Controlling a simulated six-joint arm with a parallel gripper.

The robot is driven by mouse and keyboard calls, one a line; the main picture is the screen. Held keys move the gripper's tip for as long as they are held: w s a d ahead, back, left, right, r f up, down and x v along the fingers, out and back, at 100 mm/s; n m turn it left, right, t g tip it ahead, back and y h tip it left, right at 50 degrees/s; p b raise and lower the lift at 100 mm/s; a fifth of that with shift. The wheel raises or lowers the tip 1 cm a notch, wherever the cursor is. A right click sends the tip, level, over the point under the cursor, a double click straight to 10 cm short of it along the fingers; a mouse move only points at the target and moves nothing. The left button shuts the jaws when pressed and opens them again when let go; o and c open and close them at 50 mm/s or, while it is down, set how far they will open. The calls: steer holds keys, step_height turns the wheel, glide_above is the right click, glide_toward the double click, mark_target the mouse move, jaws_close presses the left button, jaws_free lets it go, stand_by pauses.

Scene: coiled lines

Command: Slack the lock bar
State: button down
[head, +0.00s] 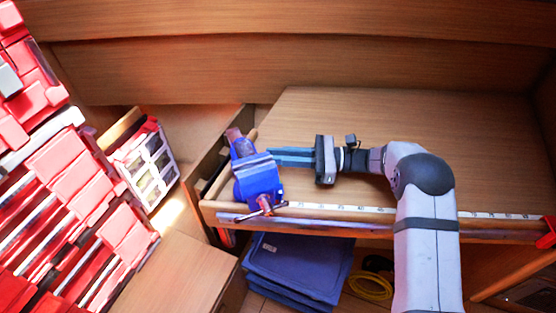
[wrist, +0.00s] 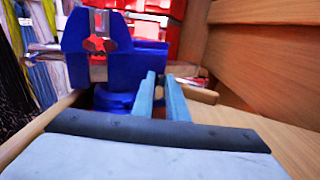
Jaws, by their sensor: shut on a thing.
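A blue vise (head: 258,178) is mounted at the left end of the wooden bench top; it also fills the upper left of the wrist view (wrist: 88,60). A thin metal handle with a red middle (head: 265,208) crosses its front. My gripper (head: 273,156) reaches in from the right with its two blue fingers at the vise's right side. In the wrist view the fingers (wrist: 162,78) lie close together beside the vise's base, shut on a thin part there, which I take as the lock bar. The bar itself is hidden between the fingertips.
The bench top (head: 400,125) is clear behind my arm. A measuring strip (head: 375,210) runs along its front edge. Red bins (head: 70,170) stand at the left. Wooden walls close the back.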

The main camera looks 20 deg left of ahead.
steer(key=shift+w+a+f+n+g+h+b, duration=0.1)
steer(key=shift+w+n+g+h+b, duration=0.2)
steer(key=shift+n+g+b, duration=0.5)
steer(key=shift+w+a+f+n+g+h+b, duration=0.1)
steer(key=shift+n+g+h+b, duration=0.3)
steer(key=shift+g+b, duration=0.65)
steer(key=shift+r+b, duration=0.1)
steer(key=shift+b, duration=0.4)
steer(key=shift+r+n+g+h, duration=0.2)
steer(key=shift+n+g+h, duration=0.05)
steer(key=shift+n+h, duration=0.05)
steer(key=c, duration=1.7)
jaws_free()
steer(key=shift+c, duration=0.2)
steer(key=shift+d+f, duration=0.1)
